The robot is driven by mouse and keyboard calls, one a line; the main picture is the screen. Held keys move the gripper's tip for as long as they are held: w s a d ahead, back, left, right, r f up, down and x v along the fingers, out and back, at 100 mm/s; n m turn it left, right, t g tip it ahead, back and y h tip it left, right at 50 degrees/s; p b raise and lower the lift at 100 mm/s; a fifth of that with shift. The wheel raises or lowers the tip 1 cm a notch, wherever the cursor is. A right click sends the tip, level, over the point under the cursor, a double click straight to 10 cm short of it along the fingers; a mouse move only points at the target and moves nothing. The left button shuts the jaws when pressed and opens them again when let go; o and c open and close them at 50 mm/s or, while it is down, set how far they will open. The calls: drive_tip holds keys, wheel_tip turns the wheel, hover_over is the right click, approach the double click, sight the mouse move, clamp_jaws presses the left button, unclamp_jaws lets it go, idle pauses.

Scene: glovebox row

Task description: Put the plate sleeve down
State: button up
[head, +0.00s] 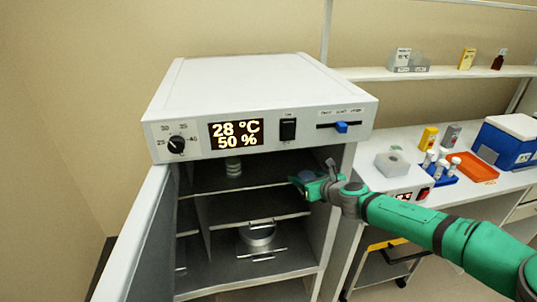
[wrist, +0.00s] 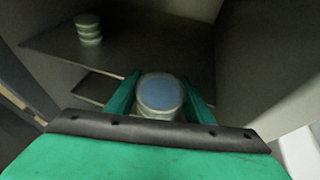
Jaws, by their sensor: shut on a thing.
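The plate sleeve (wrist: 160,92) is a short round stack with a blue top. It sits between the two fingers of my gripper (wrist: 160,100) in the wrist view. In the head view, my gripper (head: 310,182) reaches into the open incubator (head: 255,85) from the right, at the right part of the upper shelf (head: 262,208). The sleeve's blue top (head: 306,175) just shows there, partly hidden by the gripper. I cannot tell whether its bottom touches the shelf.
Another plate stack (head: 233,170) stands on the left of the shelf, also in the wrist view (wrist: 88,30). A round metal dish (head: 257,236) is lower down. The incubator door (head: 140,240) hangs open at left. A bench (head: 400,178) with boxes and tubes is at right.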

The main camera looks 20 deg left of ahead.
hover_over(280, 163)
drive_tip(key=s+d, duration=0.2)
drive_tip(key=x, duration=0.2)
drive_tip(key=shift+w+a, duration=0.25)
drive_tip(key=shift+w, duration=0.05)
drive_tip(key=shift+f, duration=0.3)
drive_tip(key=shift+f, duration=0.2)
drive_tip(key=o, duration=1.2)
drive_tip(key=shift+c, duration=0.2)
drive_tip(key=shift+r, duration=0.15)
